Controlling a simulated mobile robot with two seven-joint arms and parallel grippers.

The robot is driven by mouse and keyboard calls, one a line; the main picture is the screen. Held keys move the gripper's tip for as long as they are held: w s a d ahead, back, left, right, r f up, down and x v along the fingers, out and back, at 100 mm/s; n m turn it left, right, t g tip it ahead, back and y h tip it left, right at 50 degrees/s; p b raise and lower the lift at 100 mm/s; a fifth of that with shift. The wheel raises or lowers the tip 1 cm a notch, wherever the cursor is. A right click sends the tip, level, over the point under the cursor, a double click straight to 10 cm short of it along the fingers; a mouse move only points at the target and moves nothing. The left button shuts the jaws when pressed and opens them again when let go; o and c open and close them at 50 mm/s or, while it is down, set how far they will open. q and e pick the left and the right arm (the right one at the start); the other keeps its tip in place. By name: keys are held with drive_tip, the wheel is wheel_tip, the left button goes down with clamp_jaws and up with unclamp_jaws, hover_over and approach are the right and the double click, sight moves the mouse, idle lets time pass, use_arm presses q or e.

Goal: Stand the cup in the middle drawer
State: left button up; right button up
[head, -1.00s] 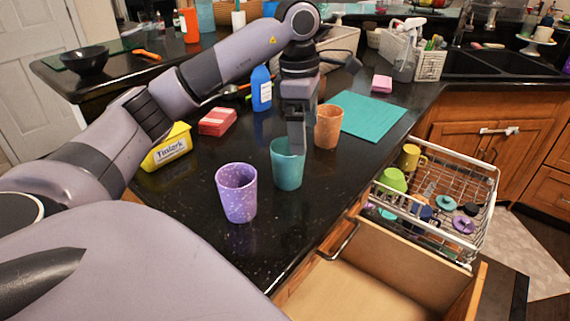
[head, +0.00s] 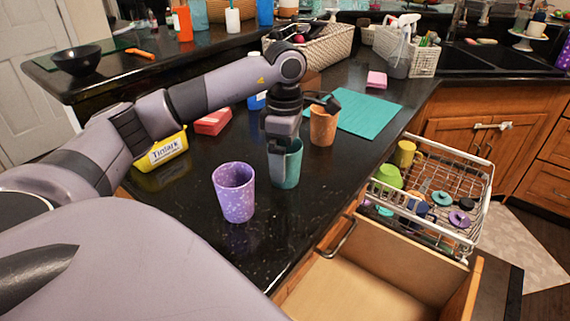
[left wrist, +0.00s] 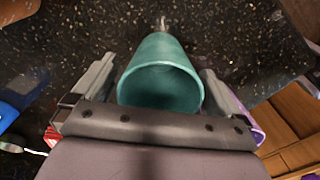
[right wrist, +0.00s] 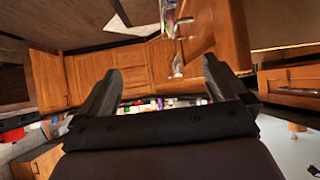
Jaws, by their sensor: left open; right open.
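A teal cup (head: 292,168) stands upright on the black counter, between a speckled purple cup (head: 235,192) and an orange cup (head: 323,126). My left gripper (head: 279,165) is open and lowered at the teal cup. In the left wrist view, the teal cup (left wrist: 160,85) lies between the open fingers (left wrist: 158,68), with a gap showing on each side. An open, empty-looking wooden drawer (head: 345,290) is below the counter's front edge. My right gripper (right wrist: 162,70) is open and empty in the right wrist view, out of the head view.
A pulled-out wire dish rack (head: 470,180) with cups and lids is beside the open drawer. A teal mat (head: 365,116), a yellow box (head: 160,150), a red box (head: 213,122) and a blue bottle (head: 257,101) are on the counter. The counter's front is clear.

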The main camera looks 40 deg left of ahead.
use_arm(q)
drive_tip(key=c, duration=1.1)
drive_tip(key=shift+r, duration=0.1)
